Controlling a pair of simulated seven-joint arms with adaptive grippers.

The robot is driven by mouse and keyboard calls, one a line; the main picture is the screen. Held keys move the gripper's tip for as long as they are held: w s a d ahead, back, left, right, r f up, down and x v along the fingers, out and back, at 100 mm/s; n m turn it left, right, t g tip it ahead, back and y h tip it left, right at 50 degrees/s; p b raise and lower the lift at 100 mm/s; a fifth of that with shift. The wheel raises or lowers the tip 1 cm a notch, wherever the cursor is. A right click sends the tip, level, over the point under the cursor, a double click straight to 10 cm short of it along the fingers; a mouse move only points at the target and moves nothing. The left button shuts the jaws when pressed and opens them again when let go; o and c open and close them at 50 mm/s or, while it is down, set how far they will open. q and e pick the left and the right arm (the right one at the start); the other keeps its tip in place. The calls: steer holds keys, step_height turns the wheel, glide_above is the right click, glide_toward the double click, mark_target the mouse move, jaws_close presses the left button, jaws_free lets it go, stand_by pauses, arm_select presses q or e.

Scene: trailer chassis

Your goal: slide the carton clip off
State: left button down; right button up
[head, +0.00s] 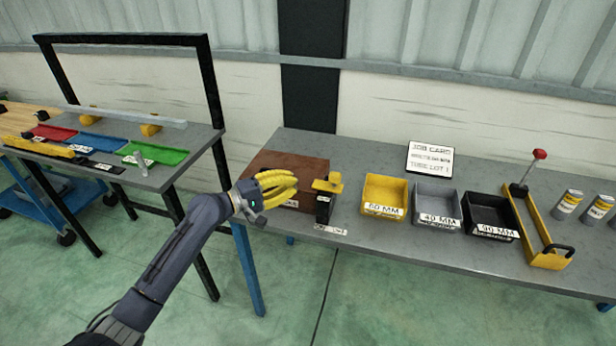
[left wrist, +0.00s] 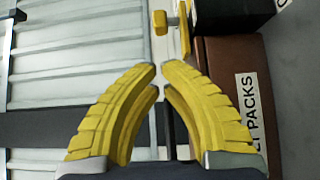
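The brown carton (head: 300,168) lies on the grey bench; in the left wrist view its side (left wrist: 232,75) carries a white label ending in "PACKS". A yellow clip (head: 327,186) with a raised knob sits at the carton's right end, by a black block (head: 323,208). It also shows at the top of the left wrist view (left wrist: 185,30). My left gripper (head: 294,183) has yellow fingers in front of the carton, left of the clip and apart from it. Its fingertips (left wrist: 158,68) are drawn nearly together with nothing seen between them. My right gripper is not in view.
Yellow (head: 384,193), grey (head: 436,203) and black (head: 490,214) bins stand right of the clip, before a job card (head: 430,159). A yellow tool with a red knob (head: 540,154) and several cans are further right. A black-framed rack stands left.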

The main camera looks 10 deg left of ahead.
mark_target(333, 173)
arm_select(q)
steer(key=shift+x, duration=4.75)
steer(key=shift+f, duration=0.1)
steer(key=d, duration=0.4)
steer(key=shift+s, duration=0.35)
steer(key=v, duration=1)
